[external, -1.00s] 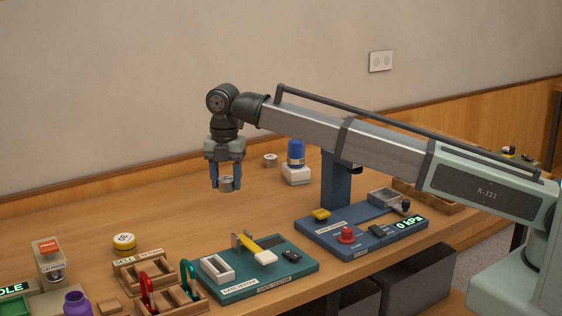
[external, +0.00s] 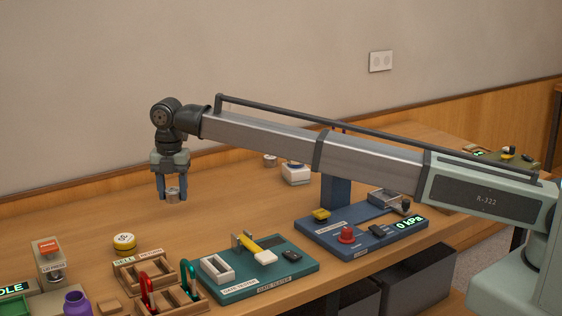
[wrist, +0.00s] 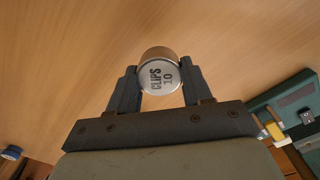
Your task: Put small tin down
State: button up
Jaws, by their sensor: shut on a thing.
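The small tin (wrist: 158,76) is a silver round tin whose lid reads "CLIPS 10" in the wrist view. My gripper (wrist: 155,90) is shut on it, with one finger on each side. In the external view my gripper (external: 172,192) points down and holds the tin (external: 172,195) between its blue fingertips. The tin appears to be above the wooden table (external: 90,215), toward the back left; I cannot tell the exact height.
The wooden sorting boxes (external: 142,272), teal gate tester (external: 295,262) and blue leak tester (external: 372,240) line the front. Another small tin (external: 270,160) is at the back. The table's left back is clear.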

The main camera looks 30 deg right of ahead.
aim_at(176, 221)
jog(key=shift+f, duration=2.85)
jog(key=shift+f, duration=0.1)
jog(key=o, duration=1)
jog(key=shift+o, duration=0.2)
notch_tip(176, 221, up, 12)
jog(key=shift+r, duration=0.15)
